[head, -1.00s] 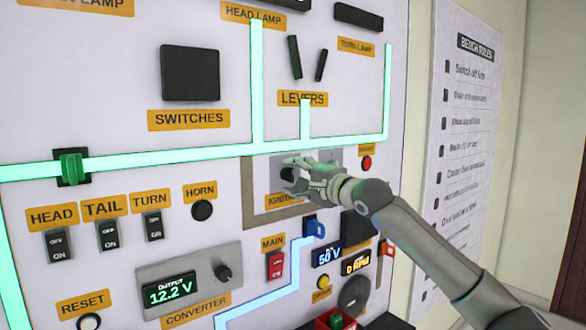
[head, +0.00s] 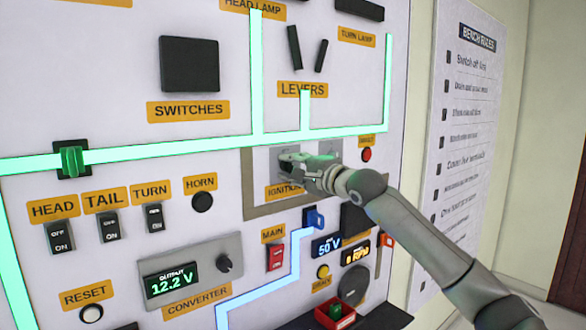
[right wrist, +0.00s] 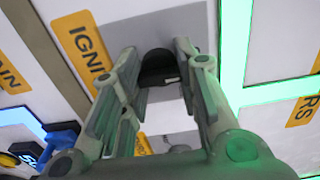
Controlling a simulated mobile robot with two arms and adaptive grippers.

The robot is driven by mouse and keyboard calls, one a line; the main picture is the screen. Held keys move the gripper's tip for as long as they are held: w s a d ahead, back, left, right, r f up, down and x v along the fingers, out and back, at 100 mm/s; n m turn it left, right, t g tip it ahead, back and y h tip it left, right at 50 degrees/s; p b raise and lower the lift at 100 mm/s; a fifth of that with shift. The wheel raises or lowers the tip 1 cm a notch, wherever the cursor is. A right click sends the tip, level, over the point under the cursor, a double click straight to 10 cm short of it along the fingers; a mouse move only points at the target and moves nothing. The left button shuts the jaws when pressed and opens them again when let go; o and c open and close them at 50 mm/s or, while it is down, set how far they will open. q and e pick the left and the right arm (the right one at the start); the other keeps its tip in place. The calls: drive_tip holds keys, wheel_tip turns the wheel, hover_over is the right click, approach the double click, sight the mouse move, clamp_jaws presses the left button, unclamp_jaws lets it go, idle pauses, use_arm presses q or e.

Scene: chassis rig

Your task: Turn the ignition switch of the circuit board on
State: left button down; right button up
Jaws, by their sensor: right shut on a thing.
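The ignition switch is a dark round knob (right wrist: 158,64) on a light grey plate above a yellow IGNITION label (head: 282,191) on the board. In the right wrist view the knob sits between the two fingers of my right gripper (right wrist: 157,72), with a pale mark across its face. In the head view my right gripper (head: 288,166) reaches in from the right and is shut on the knob, which it mostly hides. The knob's exact angle cannot be read. My left gripper is not in view.
The wall board (head: 110,120) carries lit green strips and a blue strip. The red MAIN switch (head: 276,257), the blue connector (head: 314,218) and a converter reading 12.2 V (head: 172,281) lie below. A red indicator (head: 366,154) is right of the ignition.

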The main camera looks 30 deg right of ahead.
drive_tip(key=shift+f+m+b, duration=0.2)
drive_tip(key=shift+m+b, duration=1)
drive_tip(key=shift+b, duration=0.05)
drive_tip(key=m+b, duration=0.1)
drive_tip(key=m, duration=0.1)
drive_tip(key=shift+m+b, duration=0.3)
drive_tip(key=shift+b, duration=0.1)
drive_tip(key=m+b, duration=0.1)
drive_tip(key=m, duration=0.2)
drive_tip(key=shift+m, duration=0.3)
drive_tip(key=shift+r+m+b, duration=0.1)
drive_tip(key=shift+m+b, duration=0.55)
drive_tip(key=shift+m, duration=0.95)
drive_tip(key=o, duration=1)
drive_tip(key=shift+s, duration=0.1)
